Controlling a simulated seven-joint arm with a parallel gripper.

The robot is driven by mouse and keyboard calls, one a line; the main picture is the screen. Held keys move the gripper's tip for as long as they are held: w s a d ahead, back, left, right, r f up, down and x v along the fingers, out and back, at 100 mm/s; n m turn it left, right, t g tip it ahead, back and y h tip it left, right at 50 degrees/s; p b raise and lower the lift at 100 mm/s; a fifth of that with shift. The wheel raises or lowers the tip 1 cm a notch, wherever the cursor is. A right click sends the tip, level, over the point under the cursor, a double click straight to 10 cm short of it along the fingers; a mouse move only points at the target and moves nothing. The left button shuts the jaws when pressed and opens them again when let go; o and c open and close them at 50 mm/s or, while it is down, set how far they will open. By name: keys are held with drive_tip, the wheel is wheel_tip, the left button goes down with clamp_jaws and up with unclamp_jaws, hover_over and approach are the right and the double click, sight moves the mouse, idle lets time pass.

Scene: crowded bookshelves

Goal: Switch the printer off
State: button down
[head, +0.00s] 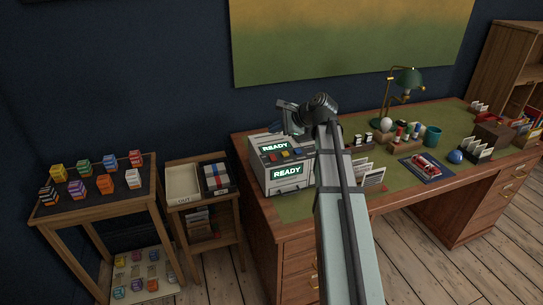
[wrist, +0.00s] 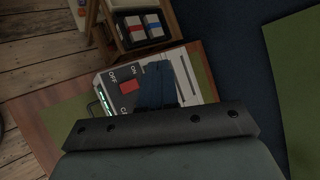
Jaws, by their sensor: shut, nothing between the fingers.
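The printer (head: 267,153) is a light grey box on the left end of the desk. Two lit panels on it read READY, and several coloured buttons sit between them. In the wrist view the printer's top (wrist: 111,82) carries a red switch (wrist: 129,86) between the labels OFF and ON.
A low wooden stand with an OUT tray (head: 183,182) is left of the desk (head: 290,212). Farther left is a table (head: 105,207) of small coloured boxes. Card holders (head: 373,178), a green lamp (head: 408,78) and a mug (head: 433,134) occupy the desk right of my arm.

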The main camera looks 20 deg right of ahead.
sight(274, 158)
drive_tip(key=shift+f, duration=0.15)
drive_tip(key=shift+w+f, duration=0.25)
drive_tip(key=shift+f, duration=1.15)
drive_tip(key=shift+w+f, duration=0.2)
drive_tip(key=shift+f, duration=1.2)
drive_tip(key=shift+w+f, duration=0.25)
drive_tip(key=shift+f, duration=1.15)
drive_tip(key=shift+f, duration=0.2)
drive_tip(key=shift+f, duration=0.25)
drive_tip(key=shift+w+f, duration=0.1)
drive_tip(key=shift+f, duration=0.2)
drive_tip(key=shift+r, duration=0.1)
drive_tip(key=shift+r, duration=0.65)
drive_tip(key=shift+r, duration=0.1)
drive_tip(key=shift+s+r, duration=0.25)
drive_tip(key=shift+r, duration=0.95)
drive_tip(key=shift+s+r, duration=0.25)
drive_tip(key=shift+r, duration=0.9)
